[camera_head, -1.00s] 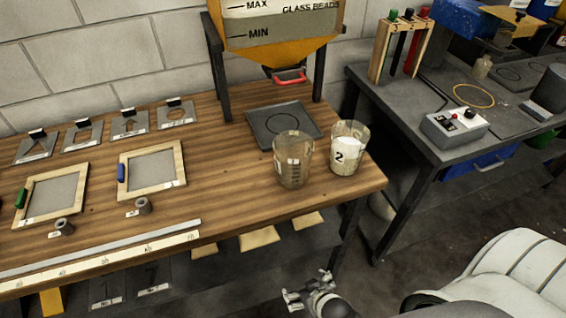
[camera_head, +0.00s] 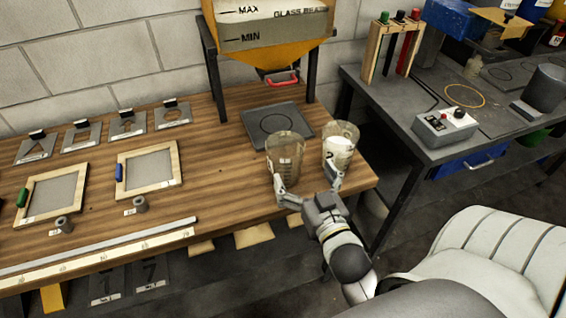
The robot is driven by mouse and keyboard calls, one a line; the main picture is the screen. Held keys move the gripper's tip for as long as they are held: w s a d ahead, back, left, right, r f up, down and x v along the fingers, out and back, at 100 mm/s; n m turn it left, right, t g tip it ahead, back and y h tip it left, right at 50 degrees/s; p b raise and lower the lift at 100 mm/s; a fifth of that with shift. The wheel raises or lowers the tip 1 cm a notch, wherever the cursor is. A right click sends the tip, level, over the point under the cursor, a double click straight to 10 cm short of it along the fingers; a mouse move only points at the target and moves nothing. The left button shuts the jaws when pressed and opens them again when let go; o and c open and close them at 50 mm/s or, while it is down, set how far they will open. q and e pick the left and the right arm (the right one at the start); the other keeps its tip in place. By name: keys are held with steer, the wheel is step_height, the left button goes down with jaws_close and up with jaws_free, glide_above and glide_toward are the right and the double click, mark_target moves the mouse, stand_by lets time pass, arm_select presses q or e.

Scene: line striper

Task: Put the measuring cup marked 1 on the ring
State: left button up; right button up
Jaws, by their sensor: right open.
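A clear, empty-looking measuring cup (camera_head: 285,152) stands upright on the wooden bench, just in front of a dark plate with a thin ring (camera_head: 280,123) on it. Its number is too small to read. Right of it stands a second cup (camera_head: 341,142), marked 2, holding white material. My right gripper (camera_head: 308,180) is open at the bench's front edge. Its left finger overlaps the lower part of the empty cup, its right finger the lower part of cup 2. Whether either finger touches a cup cannot be told. My left gripper is out of view.
A yellow ring (camera_head: 465,95) lies on the dark side table, behind a control box (camera_head: 444,126). A glass-bead hopper (camera_head: 275,40) with a red handle hangs over the dark plate. Framed screens (camera_head: 148,168) and stencil plates fill the bench's left. The plate's ring is bare.

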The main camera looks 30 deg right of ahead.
mark_target(294, 158)
steer(key=shift+w+d+r, duration=0.1)
steer(key=shift+w+r, duration=0.1)
steer(key=shift+w, duration=0.2)
steer(key=p+x, duration=0.1)
steer(key=x, duration=0.3)
steer(key=shift+w+f, duration=0.15)
steer(key=shift+w, duration=0.15)
steer(key=shift+w+d+p, duration=0.1)
steer(key=shift+w+p, duration=0.3)
steer(key=shift+p, duration=0.1)
steer(key=shift+p+x, duration=0.8)
steer(key=shift+x, duration=1.5)
steer(key=shift+a, duration=0.2)
steer(key=c, duration=1.1)
steer(key=shift+r, duration=0.2)
